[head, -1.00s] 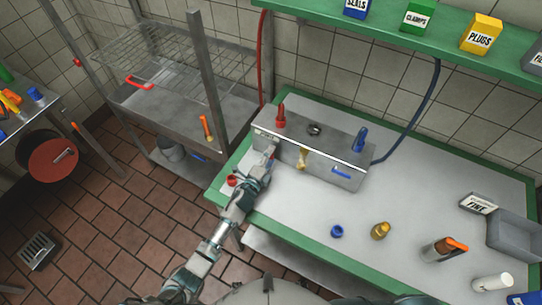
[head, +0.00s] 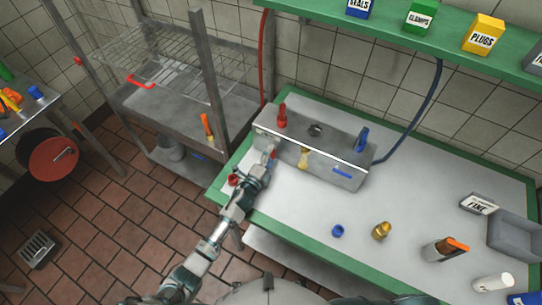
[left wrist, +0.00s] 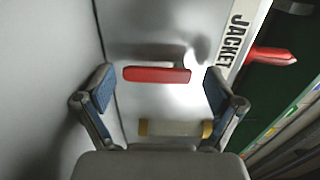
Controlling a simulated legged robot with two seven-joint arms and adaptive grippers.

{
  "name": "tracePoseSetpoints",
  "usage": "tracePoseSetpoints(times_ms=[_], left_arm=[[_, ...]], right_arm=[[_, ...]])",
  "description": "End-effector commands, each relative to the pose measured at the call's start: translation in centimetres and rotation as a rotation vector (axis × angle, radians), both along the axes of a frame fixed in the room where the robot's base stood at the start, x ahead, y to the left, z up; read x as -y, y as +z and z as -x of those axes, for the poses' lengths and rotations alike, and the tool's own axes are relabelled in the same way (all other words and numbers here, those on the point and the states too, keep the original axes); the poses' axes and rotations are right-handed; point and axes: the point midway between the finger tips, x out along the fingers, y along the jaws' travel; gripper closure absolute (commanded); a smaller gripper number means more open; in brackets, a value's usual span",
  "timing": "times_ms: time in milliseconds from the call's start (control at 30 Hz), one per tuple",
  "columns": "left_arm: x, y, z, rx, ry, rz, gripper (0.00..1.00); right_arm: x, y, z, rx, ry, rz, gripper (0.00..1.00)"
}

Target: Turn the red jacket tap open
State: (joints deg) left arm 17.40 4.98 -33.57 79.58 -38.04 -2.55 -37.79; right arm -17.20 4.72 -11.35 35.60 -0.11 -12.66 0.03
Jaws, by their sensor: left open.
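The steel tap box (head: 325,158) stands on the bench against the wall. A red bar (left wrist: 157,75) lies on its front face, beside a white strip lettered JACKET (left wrist: 237,35). A red upright handle (head: 282,118) stands on the box top and shows at the right of the wrist view (left wrist: 270,55). My left gripper (head: 270,163) is in front of the box's left end. In the wrist view its fingers (left wrist: 158,95) are open, with the red bar between and beyond them. I cannot tell whether they touch it. My right gripper is not in view.
A red cap (head: 233,180) lies beside my left arm. A blue cap (head: 337,231) and brass fitting (head: 381,231) stand on open bench.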

Motion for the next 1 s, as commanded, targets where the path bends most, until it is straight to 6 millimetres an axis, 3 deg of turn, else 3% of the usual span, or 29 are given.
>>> tracePoseSetpoints(times_ms=[233,400,600,1000], left_arm=[[0.0,5.6,-0.1,0.016,-0.004,0.001,0.01],[0.1,8.4,-0.2,0.014,-0.004,0.004,0.01],[0.1,9.7,-0.1,0.01,-0.004,0.006,0.01],[0.1,9.6,-0.1,0.008,-0.003,0.006,0.01]], right_arm=[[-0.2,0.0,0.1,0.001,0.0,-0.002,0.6],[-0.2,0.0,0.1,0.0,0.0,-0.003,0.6],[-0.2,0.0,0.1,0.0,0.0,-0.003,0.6],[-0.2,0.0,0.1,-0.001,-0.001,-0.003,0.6]])
